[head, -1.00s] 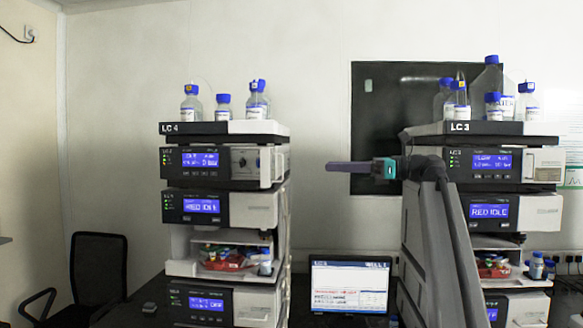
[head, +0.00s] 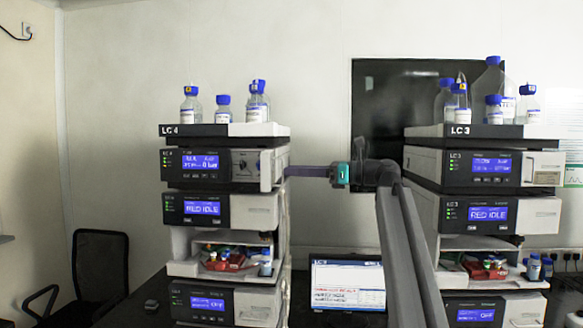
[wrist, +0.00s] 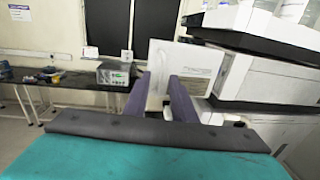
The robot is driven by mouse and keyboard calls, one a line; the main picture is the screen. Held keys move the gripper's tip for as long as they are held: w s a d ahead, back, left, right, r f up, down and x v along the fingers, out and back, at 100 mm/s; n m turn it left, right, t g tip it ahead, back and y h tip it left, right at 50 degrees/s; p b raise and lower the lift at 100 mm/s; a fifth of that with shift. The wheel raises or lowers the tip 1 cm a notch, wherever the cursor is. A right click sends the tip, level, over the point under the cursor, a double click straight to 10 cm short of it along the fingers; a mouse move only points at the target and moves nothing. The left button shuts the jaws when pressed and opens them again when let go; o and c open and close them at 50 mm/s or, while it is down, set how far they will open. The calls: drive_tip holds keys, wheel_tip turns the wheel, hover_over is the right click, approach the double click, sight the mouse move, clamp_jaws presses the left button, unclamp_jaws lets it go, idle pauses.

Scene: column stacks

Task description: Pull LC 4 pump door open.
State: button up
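The LC 4 pump (head: 210,165) is the top module of the left stack in the head view. Its right part shows a dark front with a knob, and the white pump door (head: 272,165) stands out at its right edge, apparently swung open. My gripper (head: 287,171) reaches in from the right, its fingertips at the door's right side. In the wrist view, my gripper's purple fingers (wrist: 158,98) are apart, with the white door panel (wrist: 186,62) and a curved handle-like shape seen between and beyond them. I cannot tell whether they touch it.
Bottles (head: 256,103) stand on top of the LC 4 stack, with other modules below the pump. The LC 3 stack (head: 490,165) is at the right, behind my arm. A monitor (head: 347,284) sits between the stacks. A chair (head: 98,265) stands at left.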

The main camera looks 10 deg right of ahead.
drive_tip(key=shift+x, duration=1.1)
clamp_jaws()
drive_tip(key=shift+f, duration=0.1)
idle(0.6)
drive_tip(key=shift+d+p, duration=0.15)
drive_tip(key=shift+p, duration=0.15)
